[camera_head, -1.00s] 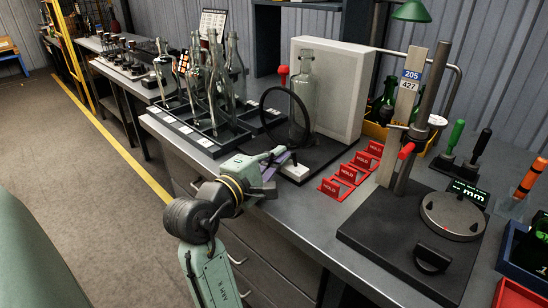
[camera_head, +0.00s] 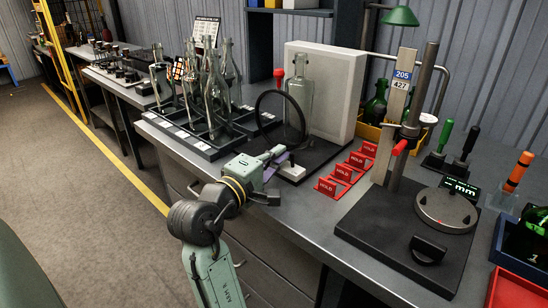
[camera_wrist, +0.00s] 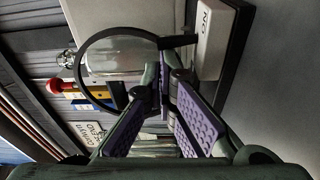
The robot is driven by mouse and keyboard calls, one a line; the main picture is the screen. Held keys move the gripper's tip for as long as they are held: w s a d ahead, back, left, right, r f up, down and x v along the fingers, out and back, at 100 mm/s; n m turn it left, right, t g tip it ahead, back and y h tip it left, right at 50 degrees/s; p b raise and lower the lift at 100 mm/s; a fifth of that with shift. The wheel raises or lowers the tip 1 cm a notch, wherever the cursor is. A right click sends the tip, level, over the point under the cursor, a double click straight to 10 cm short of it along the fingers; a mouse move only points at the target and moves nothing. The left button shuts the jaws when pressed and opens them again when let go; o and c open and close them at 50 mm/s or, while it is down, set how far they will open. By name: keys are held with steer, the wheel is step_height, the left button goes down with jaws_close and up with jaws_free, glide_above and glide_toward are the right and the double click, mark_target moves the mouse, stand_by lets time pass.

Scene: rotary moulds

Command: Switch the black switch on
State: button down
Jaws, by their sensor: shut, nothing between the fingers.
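In the wrist view the white block (camera_wrist: 209,42) carries dark lettering that appears rotated. A short black piece (camera_wrist: 179,42) reaches its edge; I cannot tell whether this is the switch or part of the round black ring (camera_head: 280,118). My gripper (camera_head: 279,157) is just left of the white block, low over the bench edge. In the wrist view my gripper (camera_wrist: 163,80) has its purple-padded fingers together and empty, with the tips near the ring and block. Contact is unclear.
A clear bottle (camera_head: 299,90) stands behind the ring before a white panel (camera_head: 335,85). A rack (camera_head: 200,140) of clear bottles is to the left. Red HOLD signs (camera_head: 340,173) and a gauge stand on a black base (camera_head: 385,235) are to the right.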

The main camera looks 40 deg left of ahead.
steer(key=shift+d+r+m, duration=0.3)
steer(key=shift+d+m, duration=0.15)
steer(key=shift+m, duration=0.65)
steer(key=shift+s, duration=0.15)
